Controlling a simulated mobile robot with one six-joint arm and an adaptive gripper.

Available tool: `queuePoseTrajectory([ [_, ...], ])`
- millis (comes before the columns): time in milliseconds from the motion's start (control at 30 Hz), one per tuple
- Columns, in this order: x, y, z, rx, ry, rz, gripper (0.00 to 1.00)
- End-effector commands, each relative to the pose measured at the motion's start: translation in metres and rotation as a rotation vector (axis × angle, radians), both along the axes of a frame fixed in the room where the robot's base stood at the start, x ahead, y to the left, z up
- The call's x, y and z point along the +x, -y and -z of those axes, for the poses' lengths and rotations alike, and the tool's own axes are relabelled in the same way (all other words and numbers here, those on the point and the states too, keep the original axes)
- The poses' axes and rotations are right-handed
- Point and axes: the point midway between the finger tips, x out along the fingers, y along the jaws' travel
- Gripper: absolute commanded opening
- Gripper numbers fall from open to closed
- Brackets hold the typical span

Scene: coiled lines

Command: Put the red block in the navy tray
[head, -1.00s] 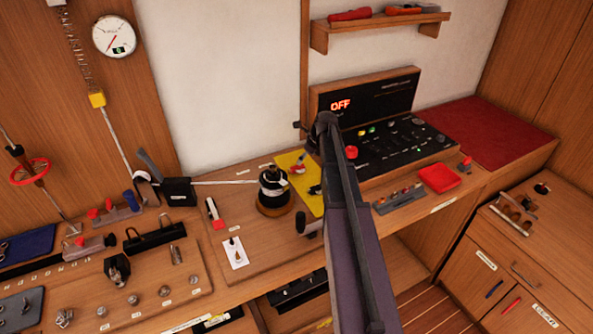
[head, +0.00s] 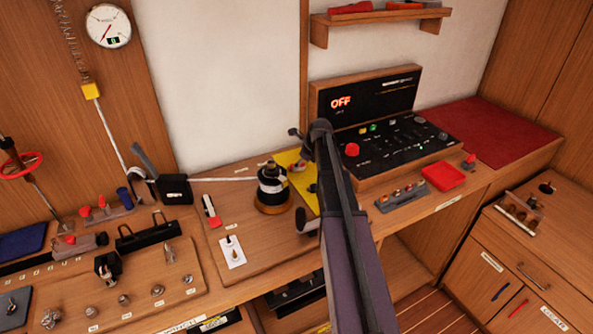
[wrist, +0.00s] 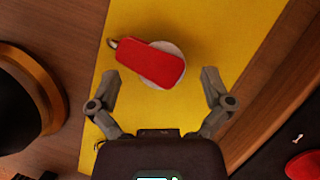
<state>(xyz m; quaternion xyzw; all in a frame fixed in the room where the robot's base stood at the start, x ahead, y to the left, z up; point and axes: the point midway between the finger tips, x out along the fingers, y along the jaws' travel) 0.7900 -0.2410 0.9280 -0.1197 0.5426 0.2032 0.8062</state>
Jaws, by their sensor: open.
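The red block (wrist: 150,62) is a rounded red body with a small metal loop at one end and a white round part showing under it. It lies on a yellow mat (wrist: 118,115) in the wrist view. In the head view the block (head: 298,166) is small, just left of my arm. My gripper (wrist: 161,77) is open above the block, with a finger either side and no visible contact. The navy tray (head: 22,242) is at the far left of the bench, cut by the picture edge.
A black drum on a wooden base (head: 272,190) stands left of the mat. A control panel (head: 388,146) reading OFF is to the right, with a red tray (head: 443,177) before it. Several fittings on a board (head: 130,290) and a taut line lie towards the navy tray.

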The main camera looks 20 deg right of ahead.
Motion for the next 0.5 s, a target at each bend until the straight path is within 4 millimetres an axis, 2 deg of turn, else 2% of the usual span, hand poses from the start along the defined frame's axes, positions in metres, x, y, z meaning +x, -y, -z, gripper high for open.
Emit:
queuePoseTrajectory([
  [500,0.0002,-0.0008,-0.0002,0.000,0.000,-0.001,1.00],
])
